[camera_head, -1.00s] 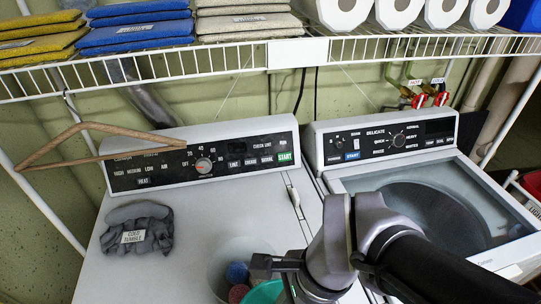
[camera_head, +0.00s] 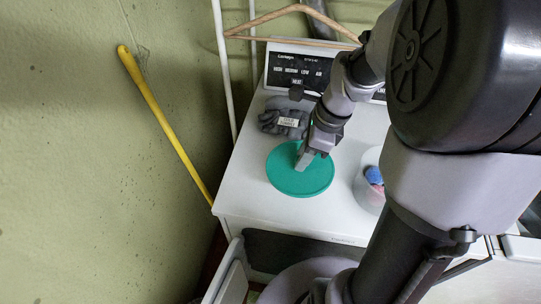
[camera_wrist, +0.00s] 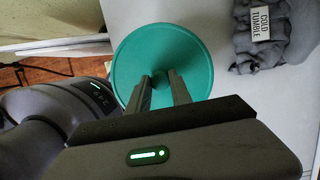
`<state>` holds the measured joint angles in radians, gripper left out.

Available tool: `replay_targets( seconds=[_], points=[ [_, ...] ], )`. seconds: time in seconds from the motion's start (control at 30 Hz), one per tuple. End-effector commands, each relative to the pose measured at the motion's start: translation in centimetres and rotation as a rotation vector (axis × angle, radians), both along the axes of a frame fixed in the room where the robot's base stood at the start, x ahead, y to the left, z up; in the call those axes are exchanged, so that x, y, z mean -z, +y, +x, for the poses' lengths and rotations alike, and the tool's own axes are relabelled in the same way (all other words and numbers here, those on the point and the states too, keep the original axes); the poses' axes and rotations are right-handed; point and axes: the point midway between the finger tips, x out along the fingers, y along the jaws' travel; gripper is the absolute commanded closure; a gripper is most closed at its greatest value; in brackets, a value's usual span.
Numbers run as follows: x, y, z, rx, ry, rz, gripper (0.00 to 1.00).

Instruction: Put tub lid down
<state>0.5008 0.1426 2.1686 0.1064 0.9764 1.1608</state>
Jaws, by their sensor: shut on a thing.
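The round teal tub lid (camera_head: 288,181) is over the front left of the white dryer top (camera_head: 244,185). My gripper (camera_head: 303,162) is shut on the lid near its middle, pointing down. In the wrist view, my two fingers (camera_wrist: 160,88) close on a small knob at the centre of the lid (camera_wrist: 150,48). I cannot tell whether the lid touches the dryer top or hangs just above it. The clear tub (camera_head: 364,192), with blue and red things inside, stands to the right, partly hidden by my arm.
A grey cloth bundle (camera_head: 283,121) labelled "COLD TUMBLE" lies just behind the lid; it also shows in the wrist view (camera_wrist: 275,35). A wooden hanger (camera_head: 275,20) hangs behind the control panel (camera_head: 295,68). A yellow pole (camera_head: 165,125) leans on the left wall.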

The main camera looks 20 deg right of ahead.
Motion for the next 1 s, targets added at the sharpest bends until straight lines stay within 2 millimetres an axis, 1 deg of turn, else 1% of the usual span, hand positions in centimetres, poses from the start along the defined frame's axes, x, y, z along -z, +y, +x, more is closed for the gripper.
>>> replay_targets(
  seconds=[0.07,0.2,0.33,0.4,0.47,0.5,0.7,0.83,0.87,0.93,0.97,1.0],
  points=[
    [1.3,0.1,0.0,-0.002,0.002,0.001,1.0],
    [4.8,0.1,-0.1,-0.003,0.004,0.002,1.0],
    [7.2,0.1,-0.1,-0.002,0.004,0.002,1.0],
    [8.9,0.2,-0.1,-0.002,0.004,0.003,1.0],
    [10.0,0.1,-0.1,-0.004,0.003,0.001,1.0],
    [10.2,0.1,-0.1,-0.004,0.003,0.002,1.0],
    [9.9,0.1,0.0,-0.003,0.001,0.001,1.0],
    [10.3,0.1,-0.1,-0.003,0.001,0.001,1.0],
    [10.2,0.1,-0.1,-0.003,0.001,0.001,0.68],
    [10.2,0.1,-0.1,-0.003,0.001,0.001,0.55],
    [10.2,0.1,0.0,-0.003,0.001,0.001,0.53],
    [10.2,0.1,-0.1,-0.003,0.001,0.001,0.53]
  ],
)
